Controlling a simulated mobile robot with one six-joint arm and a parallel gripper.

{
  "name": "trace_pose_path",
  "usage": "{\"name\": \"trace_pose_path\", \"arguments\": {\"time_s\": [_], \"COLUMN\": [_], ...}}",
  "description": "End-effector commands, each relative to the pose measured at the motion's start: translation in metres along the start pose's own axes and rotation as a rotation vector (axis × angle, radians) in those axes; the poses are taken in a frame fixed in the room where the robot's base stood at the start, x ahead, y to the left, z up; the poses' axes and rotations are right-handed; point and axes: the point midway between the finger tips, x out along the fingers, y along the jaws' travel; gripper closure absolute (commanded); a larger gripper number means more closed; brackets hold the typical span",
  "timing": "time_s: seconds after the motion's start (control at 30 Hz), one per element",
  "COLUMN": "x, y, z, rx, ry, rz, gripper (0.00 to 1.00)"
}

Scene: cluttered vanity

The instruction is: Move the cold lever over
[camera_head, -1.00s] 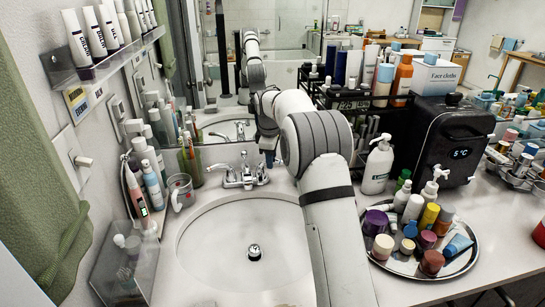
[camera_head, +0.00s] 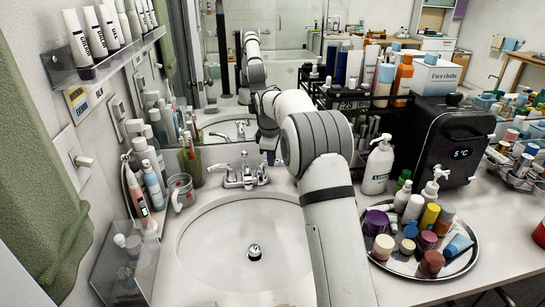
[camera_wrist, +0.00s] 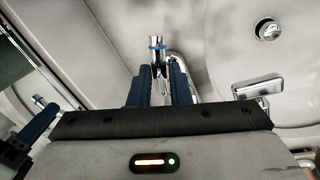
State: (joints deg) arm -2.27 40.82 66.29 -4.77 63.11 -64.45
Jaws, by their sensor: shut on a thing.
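The chrome faucet (camera_head: 240,176) stands at the back rim of the sink, with a lever on each side of its spout. In the wrist view the cold lever (camera_wrist: 157,44), chrome with a blue ring, sticks out between the dark blue fingers of my gripper (camera_wrist: 160,78). The fingers are shut on it, one on each side. In the head view my arm comes down over the right of the sink and hides most of my gripper behind it.
The sink basin (camera_head: 210,240) with its drain (camera_head: 254,252) is empty. A mirror (camera_head: 225,100) rises close behind the faucet. A glass cup (camera_head: 181,192) stands left of it. A white pump bottle (camera_head: 377,165) and a round tray (camera_head: 462,264) of small containers stand right of my arm.

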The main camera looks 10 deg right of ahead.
Motion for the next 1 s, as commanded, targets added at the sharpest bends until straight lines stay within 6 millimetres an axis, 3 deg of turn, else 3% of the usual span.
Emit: {"name": "trace_pose_path", "arguments": {"time_s": [0.37, 1.0], "x": [-0.002, -0.005], "y": [-0.003, -0.019], "z": [0.000, -0.008], "rx": [0.080, 0.542], "ry": [-0.018, -0.105], "rz": [0.001, 0.000], "gripper": [1.00, 1.00]}}
